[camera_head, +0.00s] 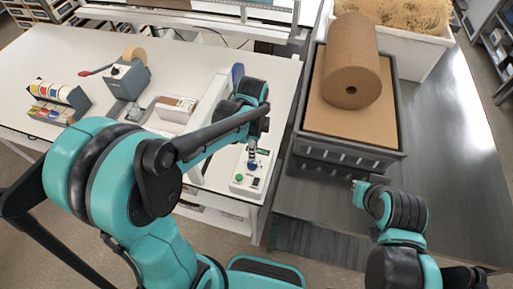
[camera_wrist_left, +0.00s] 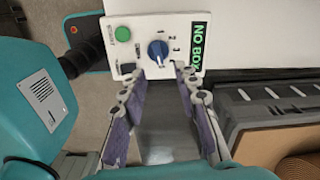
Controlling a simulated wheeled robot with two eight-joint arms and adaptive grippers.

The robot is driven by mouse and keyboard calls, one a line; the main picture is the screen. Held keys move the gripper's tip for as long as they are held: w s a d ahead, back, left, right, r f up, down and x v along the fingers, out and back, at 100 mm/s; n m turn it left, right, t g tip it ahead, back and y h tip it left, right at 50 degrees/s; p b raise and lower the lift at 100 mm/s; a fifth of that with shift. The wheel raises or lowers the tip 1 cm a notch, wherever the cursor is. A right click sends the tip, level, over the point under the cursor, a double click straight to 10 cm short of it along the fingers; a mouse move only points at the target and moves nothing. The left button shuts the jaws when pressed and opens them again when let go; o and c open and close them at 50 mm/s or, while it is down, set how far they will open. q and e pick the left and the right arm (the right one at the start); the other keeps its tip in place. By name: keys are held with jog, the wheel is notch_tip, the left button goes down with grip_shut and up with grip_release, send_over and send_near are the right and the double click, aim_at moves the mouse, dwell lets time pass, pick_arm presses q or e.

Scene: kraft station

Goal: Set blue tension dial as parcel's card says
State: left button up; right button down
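The panel also shows in the head view (camera_head: 238,187). My left gripper (camera_head: 252,152) is over the panel. In the left wrist view its fingers (camera_wrist_left: 154,84) are spread apart with nothing between them, and the dial lies just beyond the fingertips. My right gripper (camera_head: 357,184) is beside the grey rack's front, and its fingers are too small to judge. I cannot make out a readable parcel card.
The panel carries a green button (camera_wrist_left: 122,33) and a green display (camera_wrist_left: 196,45) reading "NO BOX". A grey rack (camera_head: 345,155) with a brown paper roll (camera_head: 350,60) stands to the right. A tape dispenser (camera_head: 125,78) and colored rolls (camera_head: 58,92) stand on the white table (camera_head: 60,60).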

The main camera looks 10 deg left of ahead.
aim_at(253, 162)
pick_arm(q)
notch_tip(253, 162, down, 8)
jog(key=shift+s+r+b, duration=0.1)
jog(key=shift+r+b, duration=0.1)
jog(key=shift+b, duration=0.45)
grip_shut()
